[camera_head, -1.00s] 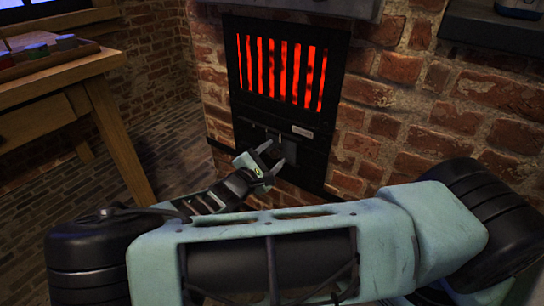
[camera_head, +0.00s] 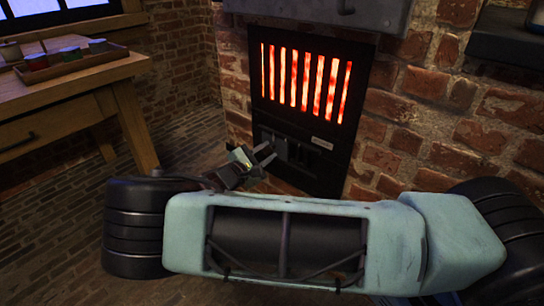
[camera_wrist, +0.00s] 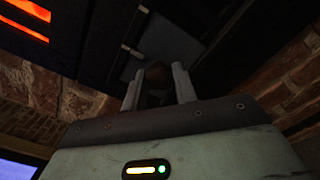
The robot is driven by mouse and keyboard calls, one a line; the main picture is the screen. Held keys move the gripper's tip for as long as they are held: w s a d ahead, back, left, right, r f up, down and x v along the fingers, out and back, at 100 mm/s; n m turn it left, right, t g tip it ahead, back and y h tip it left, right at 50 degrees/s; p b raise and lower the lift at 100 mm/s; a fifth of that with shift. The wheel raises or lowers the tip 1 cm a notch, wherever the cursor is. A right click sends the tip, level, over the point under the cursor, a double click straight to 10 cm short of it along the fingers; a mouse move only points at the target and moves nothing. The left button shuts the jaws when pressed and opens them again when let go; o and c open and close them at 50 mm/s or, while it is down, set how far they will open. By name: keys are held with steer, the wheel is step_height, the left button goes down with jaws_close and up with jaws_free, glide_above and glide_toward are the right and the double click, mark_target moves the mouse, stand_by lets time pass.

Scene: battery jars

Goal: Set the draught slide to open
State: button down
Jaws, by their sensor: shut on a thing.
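The draught slide (camera_wrist: 150,45) is a dark grey plate low on the black stove front, with a dark knob (camera_wrist: 156,74) standing out from it. In the wrist view the knob sits between the two pale fingers of my gripper (camera_wrist: 157,88), which is shut on it. In the head view my gripper (camera_head: 264,156) is at the left part of the lower panel, and its fingers hide the knob. Dark upright slots (camera_head: 298,153) show to the right of the fingers. A small pale label plate (camera_head: 322,143) is above them at the right.
The barred fire grate (camera_head: 303,82) glows orange-red above the slide. Brick wall (camera_head: 425,150) surrounds the stove. A wooden table (camera_head: 75,95) with a tray of jars (camera_head: 66,61) stands at the left. A dark shelf (camera_head: 508,38) juts out at upper right.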

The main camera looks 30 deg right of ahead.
steer(key=shift+w+a, duration=0.15)
steer(key=shift+w, duration=0.1)
steer(key=c, duration=1.1)
jaws_free()
steer(key=p+v, duration=0.3)
steer(key=v, duration=1.4)
steer(key=shift+a+p, duration=0.2)
steer(key=shift+p, duration=0.1)
steer(key=shift+s, duration=0.15)
